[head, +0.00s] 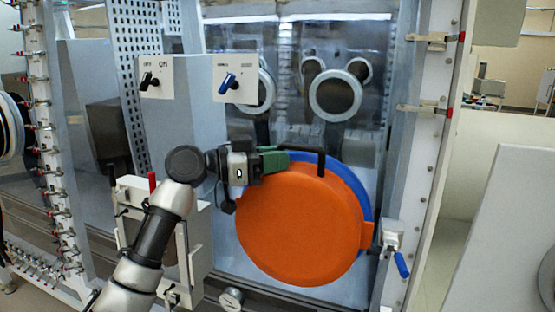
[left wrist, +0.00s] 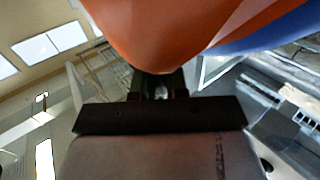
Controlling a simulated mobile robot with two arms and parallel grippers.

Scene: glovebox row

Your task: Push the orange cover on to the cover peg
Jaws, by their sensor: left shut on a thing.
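The orange cover (head: 300,230) is a large round disc with a black bar handle (head: 308,151) at its top. It stands upright in front of a blue round rim (head: 366,190), which shows along its top and right edge. My left gripper (head: 282,159), with green fingers, is shut at the left end of the handle. In the left wrist view the cover (left wrist: 170,25) fills the top, just beyond the fingers (left wrist: 160,84). The blue rim (left wrist: 275,30) is behind it at right. I cannot make out the cover peg. My right gripper is not in view.
The glovebox front has round ports (head: 336,93) above the cover. A switch box (head: 162,80) stands at upper left. A blue-handled latch (head: 398,258) sits right of the cover, and a white bracket (head: 135,200) is left of my arm.

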